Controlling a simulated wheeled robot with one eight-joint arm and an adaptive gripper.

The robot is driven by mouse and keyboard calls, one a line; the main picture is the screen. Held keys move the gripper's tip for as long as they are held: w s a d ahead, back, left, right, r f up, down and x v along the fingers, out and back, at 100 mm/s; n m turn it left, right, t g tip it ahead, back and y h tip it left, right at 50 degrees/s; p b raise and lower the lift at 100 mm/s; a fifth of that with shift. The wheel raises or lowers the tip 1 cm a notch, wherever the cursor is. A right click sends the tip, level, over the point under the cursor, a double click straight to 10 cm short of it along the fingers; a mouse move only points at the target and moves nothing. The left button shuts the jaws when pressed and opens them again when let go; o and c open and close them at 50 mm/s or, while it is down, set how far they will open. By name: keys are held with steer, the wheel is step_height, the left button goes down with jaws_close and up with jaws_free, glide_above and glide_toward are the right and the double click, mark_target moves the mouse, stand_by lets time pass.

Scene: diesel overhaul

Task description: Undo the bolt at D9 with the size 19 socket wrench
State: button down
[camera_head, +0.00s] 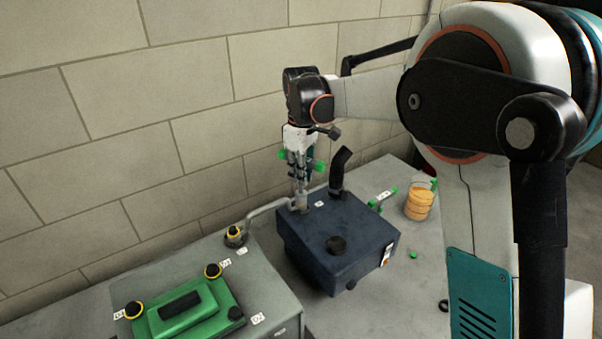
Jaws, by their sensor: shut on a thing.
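My gripper (300,170) points down and is shut on a grey tool, which seems to be the socket wrench (301,198). The wrench's lower end is at the back left corner of a dark blue box (325,270), beside a grey pipe. I cannot tell whether it sits on a bolt there; any bolt under it is hidden. The tag D9 cannot be read; a small white tag (319,204) lies just right of the wrench.
A black bent pipe (340,170) rises close to the right of my gripper. A green cover (187,312) with yellow-ringed black knobs is at the front left. The block wall is close behind.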

steer(key=n, duration=0.4)
steer(key=shift+r, duration=0.1)
